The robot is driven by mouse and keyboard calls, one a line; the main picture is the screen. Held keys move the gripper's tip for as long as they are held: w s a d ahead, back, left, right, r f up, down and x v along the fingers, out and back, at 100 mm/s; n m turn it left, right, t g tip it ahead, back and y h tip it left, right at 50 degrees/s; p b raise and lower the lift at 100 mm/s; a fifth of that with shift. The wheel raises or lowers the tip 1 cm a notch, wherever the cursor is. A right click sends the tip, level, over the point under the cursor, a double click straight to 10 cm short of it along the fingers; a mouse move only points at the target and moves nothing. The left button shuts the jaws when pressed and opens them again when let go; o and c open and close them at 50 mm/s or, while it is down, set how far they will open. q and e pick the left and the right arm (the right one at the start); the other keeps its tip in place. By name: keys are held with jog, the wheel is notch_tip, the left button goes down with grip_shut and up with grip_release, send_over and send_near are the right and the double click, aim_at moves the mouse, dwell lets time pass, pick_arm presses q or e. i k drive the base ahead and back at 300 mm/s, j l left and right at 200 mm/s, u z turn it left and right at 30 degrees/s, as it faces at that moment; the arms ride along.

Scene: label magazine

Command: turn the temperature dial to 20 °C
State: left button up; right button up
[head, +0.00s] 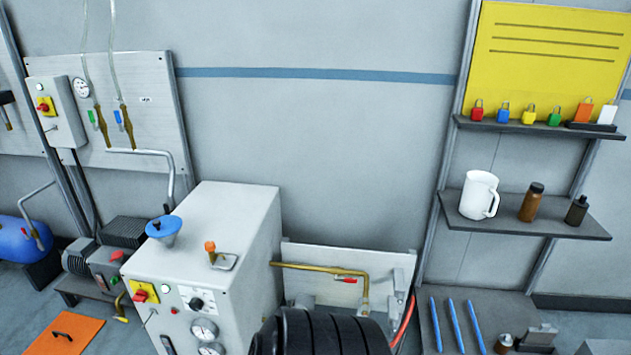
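A black knob on a pale scale plate, which looks like the temperature dial (196,303), sits on the front of the white cabinet (236,222) at the lower middle. The scale marks are too small to read, so I cannot tell where the dial points. A black ribbed part, apparently of my own arm, covers the bottom middle, to the right of the dial and apart from it in the picture. Neither of my grippers can be made out.
A red switch on a yellow plate (143,292) and a round gauge (204,329) share the cabinet front. A blue funnel (163,228) and an orange-tipped lever (211,250) stand on top. A brass pipe (320,269) runs at the right. A shelf (520,216) holds a white jug (479,194).

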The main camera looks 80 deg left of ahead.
aim_at(195, 304)
jog(key=u, duration=3.5)
